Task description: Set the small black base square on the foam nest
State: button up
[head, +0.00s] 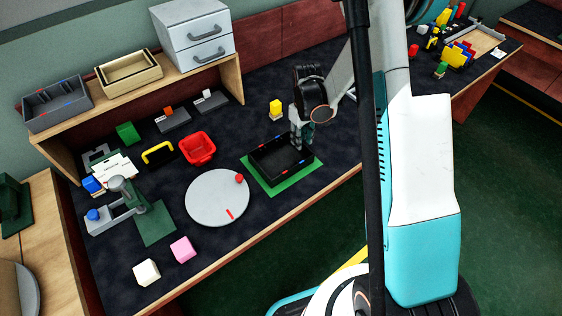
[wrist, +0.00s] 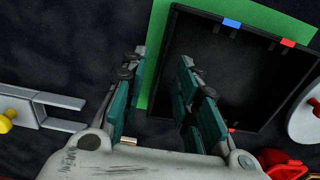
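A black open-topped tray (head: 262,165) with blue and red marks on its rim lies on a flat green mat (head: 250,176); I take these for the black base and the foam nest, but cannot be sure. In the wrist view the tray (wrist: 225,60) fills the upper right, with the green mat (wrist: 158,45) along its edges. My gripper (head: 297,146) points down at the tray's far right side. In the wrist view my gripper (wrist: 163,58) is open, with the tray's wall between its fingers: one outside over the mat, one over the inside. Contact cannot be told.
A round grey turntable (head: 212,205) with red pieces stands left of the tray, and a red bin (head: 198,149) behind it. White (head: 146,272) and pink (head: 183,249) cubes lie at the front left. A shelf (head: 215,72) lines the back.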

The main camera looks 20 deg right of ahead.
jog(key=shift+f, duration=0.55)
jog(key=shift+r, duration=0.1)
grip_shut()
jog(key=shift+r, duration=0.15)
